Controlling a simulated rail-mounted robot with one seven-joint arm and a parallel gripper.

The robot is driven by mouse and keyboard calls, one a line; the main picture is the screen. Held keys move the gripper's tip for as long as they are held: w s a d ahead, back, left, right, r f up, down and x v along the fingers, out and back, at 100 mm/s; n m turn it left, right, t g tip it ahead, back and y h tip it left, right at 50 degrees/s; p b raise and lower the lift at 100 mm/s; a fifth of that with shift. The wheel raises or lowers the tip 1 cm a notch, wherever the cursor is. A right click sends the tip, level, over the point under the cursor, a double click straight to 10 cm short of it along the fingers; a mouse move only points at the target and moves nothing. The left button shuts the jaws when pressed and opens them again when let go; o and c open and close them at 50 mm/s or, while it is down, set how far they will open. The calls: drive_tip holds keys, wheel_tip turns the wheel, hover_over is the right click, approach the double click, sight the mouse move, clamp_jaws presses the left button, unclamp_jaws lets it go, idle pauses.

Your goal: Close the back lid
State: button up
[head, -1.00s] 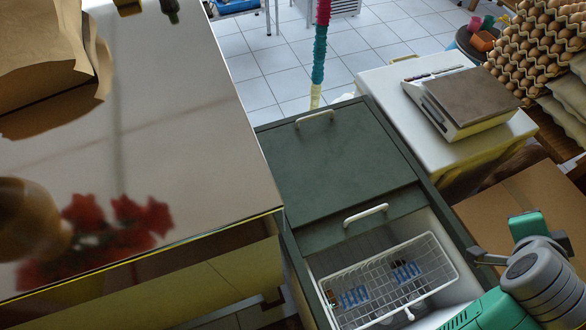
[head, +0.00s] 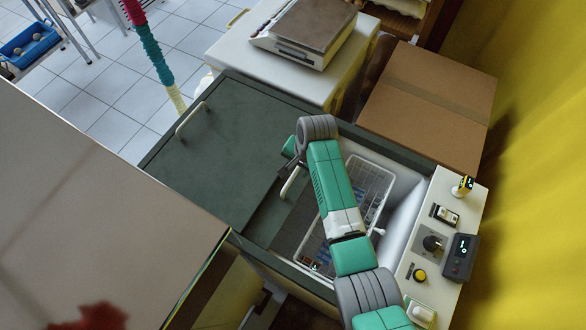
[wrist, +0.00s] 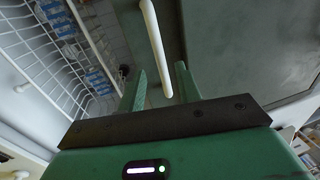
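A green chest freezer has a large dark green lid panel (head: 228,135) over its left part, with a pale handle (head: 192,120) near its far edge. A second white handle (head: 292,184) sits by the panel edge at the open part. I cannot tell for certain which panel is the back lid. My gripper (wrist: 160,72) is open, its two green fingers on either side of the second handle, which also shows in the wrist view (wrist: 153,38). Whether they touch it is not clear. In the head view my arm hides most of the gripper.
A white wire basket (head: 371,189) with blue packs sits inside the open part. A control panel (head: 432,244) is at the right end. A cardboard box (head: 430,100) and a scale (head: 305,30) on a white cabinet stand behind. A pale worktop (head: 70,190) is at left.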

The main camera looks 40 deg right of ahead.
drive_tip(key=shift+w+a+f, duration=0.1)
drive_tip(key=shift+w+f, duration=0.1)
drive_tip(key=shift+f, duration=0.5)
drive_tip(key=shift+w+f, duration=0.15)
drive_tip(key=shift+f, duration=0.5)
drive_tip(key=shift+c, duration=0.4)
clamp_jaws()
